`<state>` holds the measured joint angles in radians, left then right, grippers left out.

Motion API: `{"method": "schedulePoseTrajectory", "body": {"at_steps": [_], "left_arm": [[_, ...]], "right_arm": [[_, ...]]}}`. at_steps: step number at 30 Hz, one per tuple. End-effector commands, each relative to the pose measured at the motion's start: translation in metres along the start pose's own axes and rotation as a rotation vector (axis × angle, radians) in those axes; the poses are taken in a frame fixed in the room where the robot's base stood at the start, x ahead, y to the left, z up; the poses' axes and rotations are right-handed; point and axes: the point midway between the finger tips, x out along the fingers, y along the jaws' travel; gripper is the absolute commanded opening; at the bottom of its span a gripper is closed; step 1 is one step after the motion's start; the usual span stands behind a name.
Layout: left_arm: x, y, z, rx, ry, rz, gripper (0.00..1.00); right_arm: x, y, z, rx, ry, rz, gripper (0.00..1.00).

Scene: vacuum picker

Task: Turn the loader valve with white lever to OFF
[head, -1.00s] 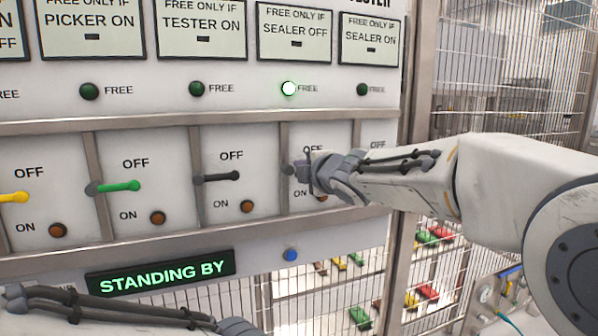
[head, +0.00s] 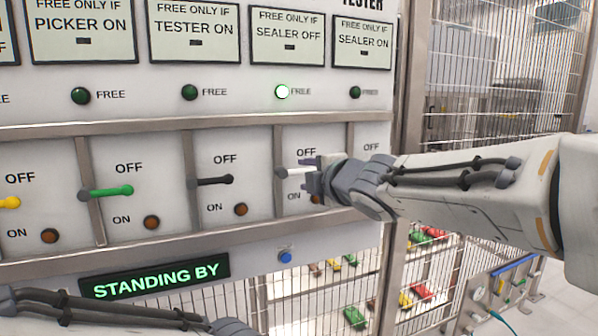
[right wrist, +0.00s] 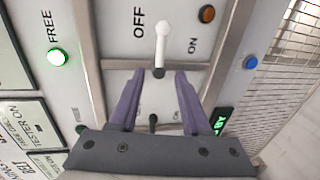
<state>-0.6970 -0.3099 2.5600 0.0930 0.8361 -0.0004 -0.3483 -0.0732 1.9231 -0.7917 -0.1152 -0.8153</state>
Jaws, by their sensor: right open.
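The white lever (head: 293,172) sticks out to the right from its pivot on the panel, level between the OFF and ON labels. In the right wrist view the white lever (right wrist: 162,42) stands just past the fingertips, with its dark pivot centred in the gap. My right gripper (head: 312,176) is open at the lever's right end in the head view, and its two purple fingers (right wrist: 160,76) show apart and empty in the right wrist view. I cannot tell whether they touch the lever. Only part of my left arm shows at the bottom left; its fingers are out of view.
A black lever (head: 212,181), a green lever (head: 110,191) and a yellow lever (head: 9,203) stand to the left, separated by metal ribs. The FREE lamp (head: 283,92) above the white lever is lit. A blue button (head: 286,257) and a STANDING BY display (head: 155,275) sit below.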

Motion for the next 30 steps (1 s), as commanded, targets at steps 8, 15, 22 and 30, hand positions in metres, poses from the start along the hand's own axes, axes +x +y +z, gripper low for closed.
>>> {"method": "schedulePoseTrajectory", "body": {"at_steps": [8, 15, 22, 30], "left_arm": [[-0.009, 0.001, -0.001, 0.0, 0.0, 0.0, 0.5], [-0.009, 0.001, -0.001, 0.0, 0.0, 0.0, 0.5], [-0.008, 0.001, -0.001, 0.0, 0.0, 0.0, 0.5], [-0.009, 0.001, -0.001, 0.0, 0.0, 0.0, 0.5]], "right_arm": [[-0.031, 0.001, 0.0, -0.001, 0.001, 0.001, 0.48], [-0.033, 0.0, 0.0, -0.001, 0.001, 0.0, 0.48], [-0.036, -0.027, -0.004, 0.116, -0.025, -0.076, 0.48], [-0.099, -0.191, -0.036, 0.723, -0.275, -0.554, 0.48]]}}
